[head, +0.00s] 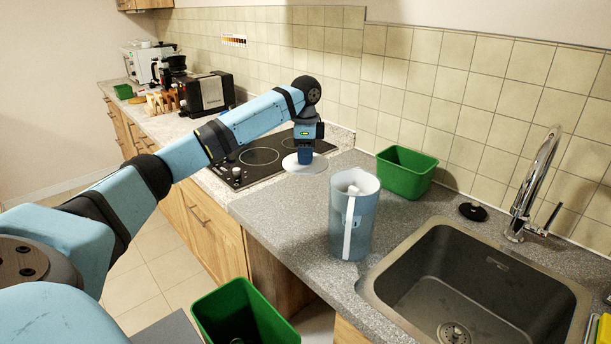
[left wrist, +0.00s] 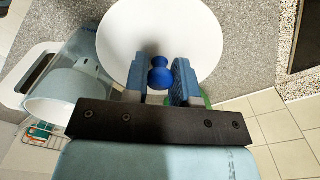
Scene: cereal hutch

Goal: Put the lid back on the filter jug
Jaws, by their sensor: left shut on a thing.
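The filter jug (head: 362,228) stands upright on the grey worktop, left of the sink. It is pale blue and see-through, with a white handle and an open top showing a white insert. It also shows at the left of the left wrist view (left wrist: 88,68). The lid (head: 304,167) is a white disc with a blue knob. My left gripper (head: 305,154) is shut on this knob (left wrist: 160,74), with the disc level beyond the fingers in the left wrist view. The lid is apart from the jug, behind and left of it in the head view. My right gripper is out of view.
The sink (head: 455,285) and tap (head: 535,185) are right of the jug. A green tub (head: 405,172) stands behind it against the tiles. The black hob (head: 262,160) lies to the left. A green bin (head: 245,312) is below the worktop's front edge.

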